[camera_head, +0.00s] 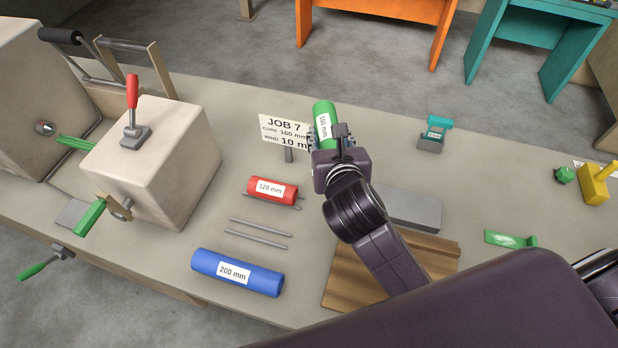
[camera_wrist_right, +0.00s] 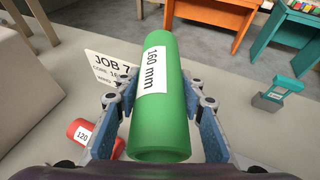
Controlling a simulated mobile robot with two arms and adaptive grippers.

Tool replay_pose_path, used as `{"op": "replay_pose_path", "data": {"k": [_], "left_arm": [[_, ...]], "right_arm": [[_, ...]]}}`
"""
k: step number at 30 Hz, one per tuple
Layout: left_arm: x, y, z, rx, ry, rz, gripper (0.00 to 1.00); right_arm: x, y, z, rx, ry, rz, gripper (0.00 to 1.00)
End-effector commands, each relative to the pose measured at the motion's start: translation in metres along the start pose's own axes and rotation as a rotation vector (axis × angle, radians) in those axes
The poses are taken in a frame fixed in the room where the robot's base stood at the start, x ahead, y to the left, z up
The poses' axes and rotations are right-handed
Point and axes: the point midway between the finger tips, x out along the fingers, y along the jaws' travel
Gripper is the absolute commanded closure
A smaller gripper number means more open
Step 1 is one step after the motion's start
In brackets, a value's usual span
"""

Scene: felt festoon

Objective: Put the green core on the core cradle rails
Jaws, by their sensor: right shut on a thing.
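The green core (camera_head: 322,112), labelled 160 mm, is held in my right gripper (camera_head: 329,138), above the back middle of the bench. In the right wrist view the green core (camera_wrist_right: 170,115) lies lengthwise between the two blue fingers of my right gripper (camera_wrist_right: 168,105). The core cradle rails (camera_head: 260,233) are thin grey rods on the bench, left of my right gripper. The pair between the red and blue cores is bare. The red core (camera_head: 272,190), labelled 120 mm, lies on other rods behind it. My left gripper is not in view.
A blue core (camera_head: 238,272) lies in front of the bare rails. A JOB 7 sign (camera_head: 284,130) stands just left of the green core. A beige machine block (camera_head: 160,160) stands at the left. A grey block (camera_head: 410,208) and wooden board (camera_head: 350,280) lie under my right arm.

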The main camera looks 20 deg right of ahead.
Motion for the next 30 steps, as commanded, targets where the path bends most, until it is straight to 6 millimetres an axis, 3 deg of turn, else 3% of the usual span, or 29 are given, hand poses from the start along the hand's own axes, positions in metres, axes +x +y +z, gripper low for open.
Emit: {"op": "replay_pose_path", "data": {"k": [3, 12, 30], "left_arm": [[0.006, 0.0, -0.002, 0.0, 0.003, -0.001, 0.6], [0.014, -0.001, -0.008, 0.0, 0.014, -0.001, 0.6], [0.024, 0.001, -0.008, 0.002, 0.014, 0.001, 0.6]], "right_arm": [[0.013, 0.0, -0.035, -0.002, 0.01, -0.002, 0.89], [0.043, -0.001, -0.106, 0.0, 0.007, -0.003, 0.89], [0.069, -0.001, -0.167, 0.001, 0.001, -0.002, 0.89]]}}
